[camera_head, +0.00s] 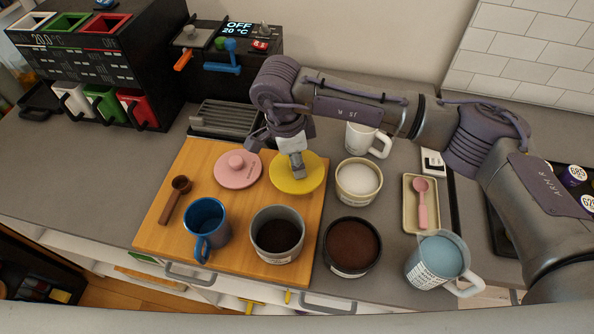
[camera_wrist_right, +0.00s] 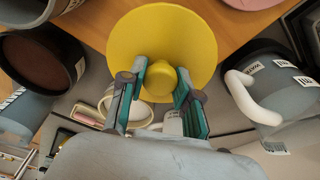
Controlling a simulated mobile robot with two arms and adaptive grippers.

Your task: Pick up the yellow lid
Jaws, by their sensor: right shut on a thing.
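The round yellow lid (camera_head: 311,181) is over the back right part of the wooden board (camera_head: 168,228) in the head view. I cannot tell whether it touches the board. My right gripper (camera_head: 297,171) reaches down onto its middle. In the right wrist view the yellow lid (camera_wrist_right: 163,28) fills the top centre, and my right gripper (camera_wrist_right: 160,85) is shut on its round knob (camera_wrist_right: 159,80), with one finger on each side. My left gripper is not in view.
A pink lid (camera_head: 236,176) lies just left of the yellow one. A white mug (camera_head: 362,138) and a bowl of white powder (camera_head: 359,179) stand to its right. A blue mug (camera_head: 208,218) and two dark-filled containers (camera_head: 278,247) (camera_head: 352,246) stand in front.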

